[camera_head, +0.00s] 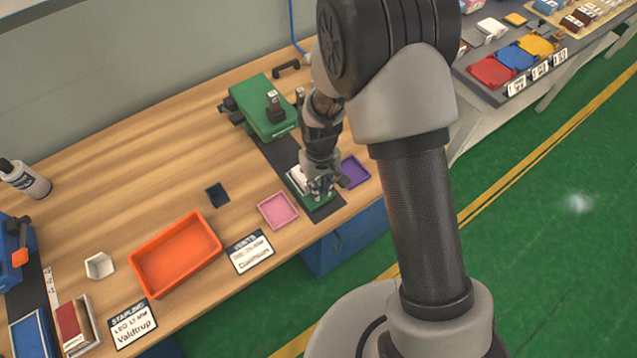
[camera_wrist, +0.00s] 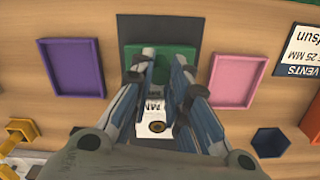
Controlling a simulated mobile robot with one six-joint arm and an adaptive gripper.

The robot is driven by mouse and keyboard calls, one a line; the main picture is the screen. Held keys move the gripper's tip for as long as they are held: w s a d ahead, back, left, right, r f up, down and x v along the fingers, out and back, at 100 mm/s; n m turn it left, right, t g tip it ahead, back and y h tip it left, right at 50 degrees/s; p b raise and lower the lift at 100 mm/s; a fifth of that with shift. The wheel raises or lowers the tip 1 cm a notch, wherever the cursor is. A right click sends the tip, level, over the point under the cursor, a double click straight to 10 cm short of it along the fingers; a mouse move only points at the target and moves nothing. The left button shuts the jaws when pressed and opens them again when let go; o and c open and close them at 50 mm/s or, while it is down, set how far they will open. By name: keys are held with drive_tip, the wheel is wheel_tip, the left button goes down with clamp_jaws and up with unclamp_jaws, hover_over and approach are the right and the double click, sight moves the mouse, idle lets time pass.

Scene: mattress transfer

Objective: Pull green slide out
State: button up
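The green slide (camera_wrist: 131,54) lies on a dark strip on the wooden bench. In the wrist view its green end shows around and between my fingertips, with a white labelled block (camera_wrist: 155,128) nearer the camera. My gripper (camera_wrist: 164,60) points down at this end, its fingertips a short gap apart with green between them. I cannot tell whether they touch it. In the head view my gripper (camera_head: 320,188) is low over the slide's front end and hides part of it. A green machine body (camera_head: 262,106) stands behind on the same strip.
A purple tray (camera_head: 354,171) and a pink tray (camera_head: 277,211) lie close on either side. An orange bin (camera_head: 176,254), a dark blue cup (camera_head: 217,195) and a label card (camera_head: 250,252) are farther left. The bench's front edge is close to the slide.

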drive_tip(key=shift+o, duration=0.4)
wheel_tip(320, 180, up, 10)
drive_tip(key=w, duration=0.1)
drive_tip(key=shift+w+a+f, duration=0.2)
drive_tip(key=shift+a+f, duration=0.05)
drive_tip(key=shift+a, duration=0.05)
drive_tip(key=s+d+r+m+t, duration=0.1)
drive_tip(key=s+d+r, duration=0.35)
drive_tip(key=r, duration=0.45)
drive_tip(key=s+d+r+m+t, duration=0.15)
drive_tip(key=s+d+r, duration=0.3)
drive_tip(key=r, duration=0.45)
drive_tip(key=s+d+r+m+t, duration=0.1)
drive_tip(key=s+d+r, duration=0.1)
drive_tip(key=s, duration=0.4)
drive_tip(key=s+d+r+m+t, duration=0.1)
drive_tip(key=s+d+r, duration=0.2)
drive_tip(key=s, duration=0.4)
drive_tip(key=shift+s, duration=0.25)
